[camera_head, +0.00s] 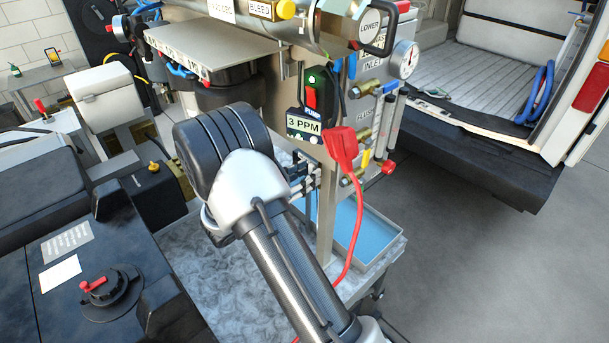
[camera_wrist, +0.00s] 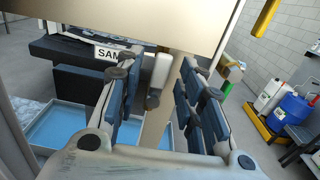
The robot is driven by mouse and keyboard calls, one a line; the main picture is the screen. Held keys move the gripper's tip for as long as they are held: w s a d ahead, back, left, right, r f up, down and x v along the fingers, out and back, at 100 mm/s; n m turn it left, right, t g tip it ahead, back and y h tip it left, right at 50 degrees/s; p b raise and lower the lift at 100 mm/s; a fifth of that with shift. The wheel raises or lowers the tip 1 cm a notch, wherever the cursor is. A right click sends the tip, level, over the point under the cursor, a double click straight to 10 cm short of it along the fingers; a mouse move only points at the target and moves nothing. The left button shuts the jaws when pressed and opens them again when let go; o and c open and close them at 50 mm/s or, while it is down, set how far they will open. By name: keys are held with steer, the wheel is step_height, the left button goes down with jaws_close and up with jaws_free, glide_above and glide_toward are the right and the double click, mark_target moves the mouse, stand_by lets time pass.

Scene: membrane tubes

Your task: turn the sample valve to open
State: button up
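My gripper (camera_wrist: 160,66) is open in the wrist view, its dark-padded fingers spread apart. A pale rounded part with a dark lower end (camera_wrist: 160,72) shows between the fingers, beside a beige upright post; I cannot tell whether it is the sample valve's handle. A white label reading "SAM" (camera_wrist: 110,53), its rest hidden, is on a dark part behind the left finger. In the head view my arm covers most of the gripper (camera_head: 303,183), near the post below the 3 PPM display. The sample valve cannot be made out there.
A blue-bottomed tray (camera_head: 395,243) lies below the panel. A red plug (camera_head: 343,146) with a hanging red cable is right of my arm. The 3 PPM display (camera_head: 304,123), flowmeter tubes and a gauge (camera_head: 405,58) crowd the panel. Floor at right is clear.

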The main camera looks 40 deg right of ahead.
steer(key=a, duration=0.7)
steer(key=shift+s+a, duration=0.25)
steer(key=shift+s, duration=0.05)
steer(key=s+a+r+m+g+y+b, duration=0.1)
steer(key=s+m+g+y+b, duration=0.3)
steer(key=s+m+y+b, duration=0.7)
steer(key=s+a+f+m+t+y+b, duration=0.2)
steer(key=s+a+m+t+y, duration=0.1)
steer(key=s+a, duration=0.3)
steer(key=s+a+f+m+t+y+b, duration=0.3)
steer(key=s+a, duration=0.4)
steer(key=a, duration=0.4)
steer(key=shift+m+t+y, duration=0.5)
steer(key=shift+m+t, duration=0.3)
steer(key=shift+m, duration=0.2)
steer(key=shift+d, duration=0.1)
steer(key=shift+c, duration=0.4)
